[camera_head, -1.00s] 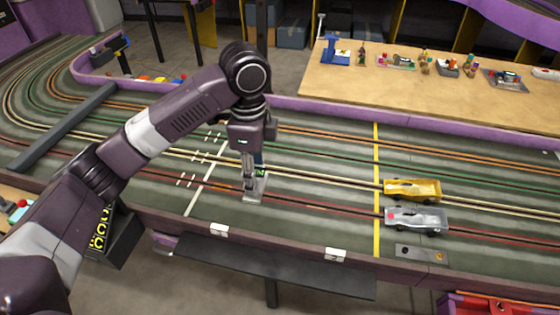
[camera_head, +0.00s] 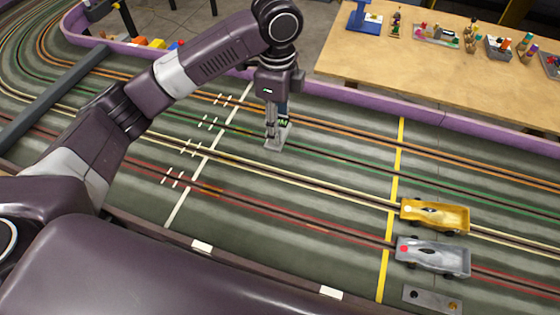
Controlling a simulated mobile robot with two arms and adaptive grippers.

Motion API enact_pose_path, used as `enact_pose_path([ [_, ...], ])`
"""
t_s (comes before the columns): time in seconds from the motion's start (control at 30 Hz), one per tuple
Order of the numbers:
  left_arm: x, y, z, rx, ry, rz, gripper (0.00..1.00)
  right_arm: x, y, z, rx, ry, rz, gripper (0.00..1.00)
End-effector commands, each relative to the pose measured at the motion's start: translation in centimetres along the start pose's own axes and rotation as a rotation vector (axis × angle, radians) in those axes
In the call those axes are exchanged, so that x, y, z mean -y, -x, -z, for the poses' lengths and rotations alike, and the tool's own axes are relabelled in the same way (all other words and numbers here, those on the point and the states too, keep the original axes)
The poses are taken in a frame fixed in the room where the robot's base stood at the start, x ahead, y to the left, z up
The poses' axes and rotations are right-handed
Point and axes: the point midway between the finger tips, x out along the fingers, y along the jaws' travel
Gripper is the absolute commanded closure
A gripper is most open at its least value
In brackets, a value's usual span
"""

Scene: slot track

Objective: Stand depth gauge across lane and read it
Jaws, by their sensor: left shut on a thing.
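My left gripper (camera_head: 273,122) points down over the slot track (camera_head: 320,240) and is shut on the depth gauge (camera_head: 279,136). My right gripper is not in view.
A gold car (camera_head: 435,215) and a silver car (camera_head: 433,256) stand just right of the yellow line (camera_head: 393,190). A grey plate (camera_head: 432,299) lies below them. A wooden workbench (camera_head: 400,65) with several small items stands behind the purple track wall (camera_head: 360,99). A dark bar (camera_head: 55,95) crosses the track at left.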

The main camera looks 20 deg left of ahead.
Motion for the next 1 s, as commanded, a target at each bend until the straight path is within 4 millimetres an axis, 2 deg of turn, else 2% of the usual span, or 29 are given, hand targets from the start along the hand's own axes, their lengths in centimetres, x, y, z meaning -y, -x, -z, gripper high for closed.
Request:
enact_pose_path([
  [0.03, -0.1, -1.5, -0.1, 0.002, 0.002, -0.006, 0.93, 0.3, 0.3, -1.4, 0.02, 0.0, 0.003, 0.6],
  [0.17, -0.1, -5.0, -0.1, 0.003, 0.002, -0.006, 0.93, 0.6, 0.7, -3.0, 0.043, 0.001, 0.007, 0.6],
  [0.27, -0.1, -7.7, -0.1, 0.003, 0.002, -0.005, 0.93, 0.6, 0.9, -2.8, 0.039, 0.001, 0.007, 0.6],
  [0.4, -0.1, -10.7, -0.1, 0.002, 0.002, -0.003, 0.93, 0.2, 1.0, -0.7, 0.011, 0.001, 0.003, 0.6],
  [0.5, 0.0, -11.9, -0.1, 0.001, 0.0, -0.001, 0.93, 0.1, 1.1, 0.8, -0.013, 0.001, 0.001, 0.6],
  [0.6, 0.0, -12.6, -0.1, 0.002, 0.0, -0.001, 0.93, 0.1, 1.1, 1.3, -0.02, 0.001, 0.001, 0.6],
  [0.83, -0.1, -15.8, -0.1, 0.002, 0.001, -0.002, 0.93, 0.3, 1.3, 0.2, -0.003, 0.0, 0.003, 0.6],
  [1.0, 0.0, -16.8, -0.1, 0.001, 0.0, 0.001, 0.93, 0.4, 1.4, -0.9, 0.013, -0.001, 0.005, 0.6],
])
